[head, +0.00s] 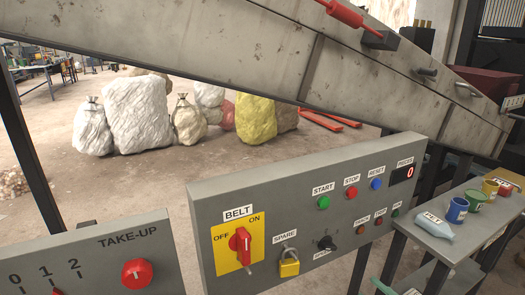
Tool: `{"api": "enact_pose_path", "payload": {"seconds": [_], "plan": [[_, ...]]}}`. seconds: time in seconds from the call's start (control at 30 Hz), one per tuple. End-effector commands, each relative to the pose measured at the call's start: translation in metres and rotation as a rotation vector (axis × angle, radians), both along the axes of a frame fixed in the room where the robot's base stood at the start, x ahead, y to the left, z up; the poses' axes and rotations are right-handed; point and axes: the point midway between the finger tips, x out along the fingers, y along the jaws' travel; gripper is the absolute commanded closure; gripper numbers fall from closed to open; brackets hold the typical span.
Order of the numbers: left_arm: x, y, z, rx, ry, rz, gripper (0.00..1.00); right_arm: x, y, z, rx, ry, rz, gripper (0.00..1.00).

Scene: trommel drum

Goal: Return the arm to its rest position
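Neither of my grippers shows in the head view, and no part of my arms can be made out. In front of me stands a grey control panel (215,200). It carries a red BELT switch (241,243) on a yellow plate marked OFF and ON; I cannot tell for sure which mark it points to. A brass padlock (289,265) hangs under the SPARE label. A black knob (327,243), a green START button (323,202), a red STOP button (351,192) and a blue RESET button (376,184) are also on it.
A TAKE-UP panel (100,262) with a red knob stands at the lower left. A grey shelf (405,222) at right holds a bottle (434,224) and several cups. A sloping conveyor side (340,80) crosses above. Filled sacks (140,112) stand on the floor behind.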

Motion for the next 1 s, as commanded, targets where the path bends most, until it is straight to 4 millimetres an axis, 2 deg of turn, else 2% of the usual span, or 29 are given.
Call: {"api": "enact_pose_path", "payload": {"seconds": [0.17, 0.27, 0.4, 0.6, 0.63, 0.67, 0.7, 0.87, 1.0], "plan": [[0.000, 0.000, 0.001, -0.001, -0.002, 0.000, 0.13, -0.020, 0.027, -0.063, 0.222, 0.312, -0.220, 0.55], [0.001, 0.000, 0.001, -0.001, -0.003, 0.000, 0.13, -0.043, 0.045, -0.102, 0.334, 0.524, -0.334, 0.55], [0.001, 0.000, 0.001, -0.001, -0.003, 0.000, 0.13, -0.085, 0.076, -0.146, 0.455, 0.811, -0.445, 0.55], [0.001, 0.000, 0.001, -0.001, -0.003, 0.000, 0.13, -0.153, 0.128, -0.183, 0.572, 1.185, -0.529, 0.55], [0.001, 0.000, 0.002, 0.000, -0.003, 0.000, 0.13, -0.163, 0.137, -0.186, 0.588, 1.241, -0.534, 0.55], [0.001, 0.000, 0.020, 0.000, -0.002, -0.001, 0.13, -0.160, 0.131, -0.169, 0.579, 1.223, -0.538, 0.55], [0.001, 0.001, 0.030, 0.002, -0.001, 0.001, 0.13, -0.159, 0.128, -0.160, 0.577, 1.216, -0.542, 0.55], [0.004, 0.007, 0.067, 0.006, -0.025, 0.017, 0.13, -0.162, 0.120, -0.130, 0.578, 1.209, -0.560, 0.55], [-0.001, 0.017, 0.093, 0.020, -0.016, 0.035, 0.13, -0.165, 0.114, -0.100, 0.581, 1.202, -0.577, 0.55]]}}
